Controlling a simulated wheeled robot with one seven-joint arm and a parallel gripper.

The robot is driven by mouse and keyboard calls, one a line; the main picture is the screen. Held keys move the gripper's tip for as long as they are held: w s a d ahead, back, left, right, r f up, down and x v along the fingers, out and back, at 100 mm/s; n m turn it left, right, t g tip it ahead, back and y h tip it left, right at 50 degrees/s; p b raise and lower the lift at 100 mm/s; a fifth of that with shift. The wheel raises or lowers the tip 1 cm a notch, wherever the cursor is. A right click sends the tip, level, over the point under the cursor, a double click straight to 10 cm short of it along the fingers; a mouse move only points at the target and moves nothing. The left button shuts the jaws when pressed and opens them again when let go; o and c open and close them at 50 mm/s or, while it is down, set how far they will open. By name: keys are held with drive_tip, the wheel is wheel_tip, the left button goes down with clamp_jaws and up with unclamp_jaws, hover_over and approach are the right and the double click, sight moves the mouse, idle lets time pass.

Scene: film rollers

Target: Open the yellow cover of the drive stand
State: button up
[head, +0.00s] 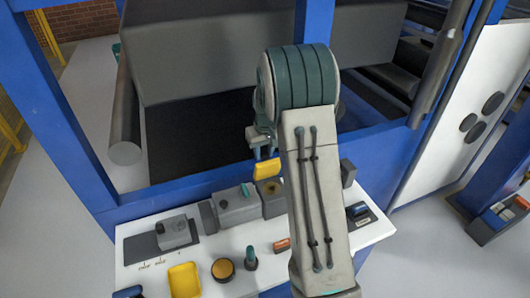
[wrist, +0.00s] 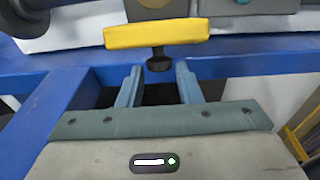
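The yellow cover (head: 267,168) is a small raised plate at the top of a grey-brown block, seemingly the drive stand (head: 273,197), at the back of the white bench. In the wrist view the cover (wrist: 157,33) is a wide yellow bar with a short black knob (wrist: 159,62) at its lower edge. My gripper (head: 262,148) is just behind and above the cover in the head view. In the wrist view its two blue-grey fingers (wrist: 158,72) are apart, with the knob near the gap between their tips. A space shows on each side of the knob. Contact cannot be told.
The white bench (head: 135,250) carries grey boxes (head: 237,205), a yellow tray (head: 184,280), a round amber-topped part (head: 223,269) and a teal-topped knob (head: 250,257). Blue frame posts (head: 60,115) and a dark roller (head: 124,120) stand close behind.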

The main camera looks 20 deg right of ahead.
drive_tip(key=shift+o, duration=0.7)
